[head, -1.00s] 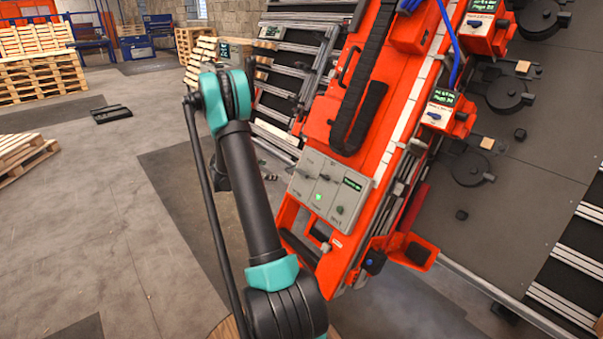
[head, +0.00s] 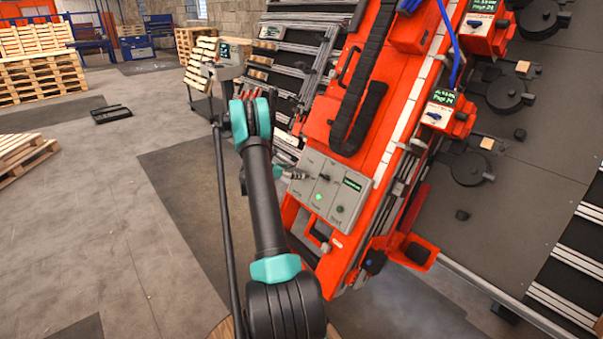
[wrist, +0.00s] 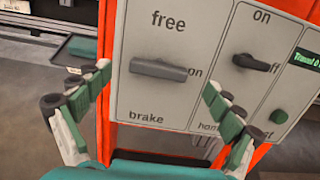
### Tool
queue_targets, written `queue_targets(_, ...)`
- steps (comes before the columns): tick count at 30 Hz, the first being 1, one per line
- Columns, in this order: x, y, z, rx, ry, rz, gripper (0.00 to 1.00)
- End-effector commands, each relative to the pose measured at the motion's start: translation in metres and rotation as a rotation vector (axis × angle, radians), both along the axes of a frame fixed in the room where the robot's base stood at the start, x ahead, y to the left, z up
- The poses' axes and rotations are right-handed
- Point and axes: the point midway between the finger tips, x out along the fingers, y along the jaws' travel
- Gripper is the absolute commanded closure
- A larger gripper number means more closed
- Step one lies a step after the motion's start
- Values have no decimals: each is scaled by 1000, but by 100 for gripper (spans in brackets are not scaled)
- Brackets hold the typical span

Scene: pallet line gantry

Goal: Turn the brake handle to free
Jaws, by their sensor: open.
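The brake handle (wrist: 158,69) is a dark grey bar on a light grey panel (wrist: 205,30) in the wrist view. It lies about level, with "free" printed above it, "brake" below it and "on" at its right end. My gripper (wrist: 157,86) is open, with one green-padded finger on each side of the handle and a gap at both ends. I see no contact. In the head view the gripper (head: 290,174) is small and close to the panel's left side (head: 331,216); the brake handle is hidden there.
The panel is on an orange machine body (head: 319,120).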

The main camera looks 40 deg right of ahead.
Motion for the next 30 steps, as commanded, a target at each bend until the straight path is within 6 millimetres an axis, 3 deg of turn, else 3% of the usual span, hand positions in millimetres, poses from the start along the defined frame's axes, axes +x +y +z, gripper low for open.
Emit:
queue_targets(3,1,-20,-8,0,-1,-2,7)
queue_targets(9,3,-42,-17,0,0,-1,7)
queue_targets(21,4,-49,-20,0,0,0,7)
queue_targets(30,4,-48,-20,0,0,0,42)
